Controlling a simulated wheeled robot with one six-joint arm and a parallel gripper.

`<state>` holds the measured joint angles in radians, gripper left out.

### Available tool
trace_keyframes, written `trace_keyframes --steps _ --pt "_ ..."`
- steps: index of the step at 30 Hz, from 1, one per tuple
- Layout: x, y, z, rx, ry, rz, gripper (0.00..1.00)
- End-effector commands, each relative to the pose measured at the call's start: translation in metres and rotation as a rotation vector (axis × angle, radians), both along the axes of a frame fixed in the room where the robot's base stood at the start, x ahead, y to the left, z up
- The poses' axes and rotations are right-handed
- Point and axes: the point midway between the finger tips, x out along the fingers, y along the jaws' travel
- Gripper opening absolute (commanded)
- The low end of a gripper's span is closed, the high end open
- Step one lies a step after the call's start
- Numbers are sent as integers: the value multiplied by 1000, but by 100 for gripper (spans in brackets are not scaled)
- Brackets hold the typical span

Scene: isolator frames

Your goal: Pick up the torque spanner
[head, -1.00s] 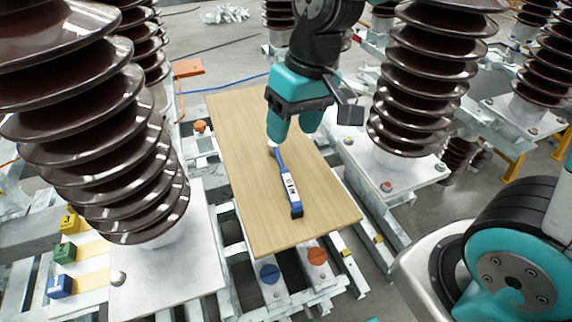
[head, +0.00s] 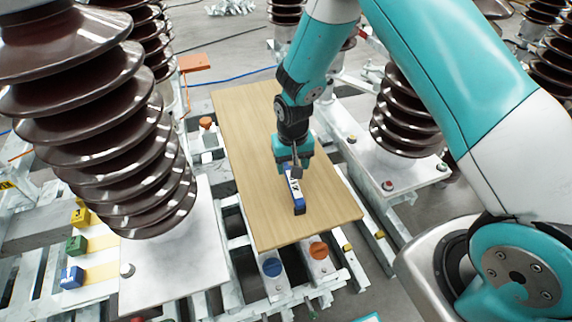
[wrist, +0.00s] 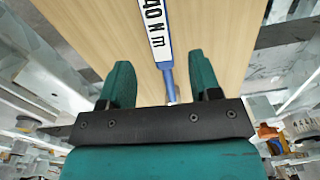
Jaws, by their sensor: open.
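The torque spanner (head: 297,194) lies on a wooden board (head: 252,208), its blue body with a white label and dark end toward the front. Its far part is hidden behind my gripper in the head view. My gripper (head: 290,178) is above the spanner, pointing down. In the wrist view my gripper (wrist: 163,85) is open, and the blue spanner shaft (wrist: 168,80) runs into the gap between the two teal fingers. The label (wrist: 155,28) shows "40 N m". Whether the fingers are level with the shaft cannot be told.
Large brown ribbed insulators (head: 150,140) stand to the left, and another (head: 405,115) to the right of the board. Blue (head: 271,267) and orange (head: 318,250) discs sit below the board's front edge. The front and left of the board are clear.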

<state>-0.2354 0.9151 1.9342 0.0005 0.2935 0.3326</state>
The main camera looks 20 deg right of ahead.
Motion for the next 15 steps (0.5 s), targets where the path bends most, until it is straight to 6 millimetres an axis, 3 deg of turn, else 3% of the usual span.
trace_keyframes --steps 8,15 --pt "1 0 -21 0 1 0 57" --pt "4 0 -55 0 2 0 57"
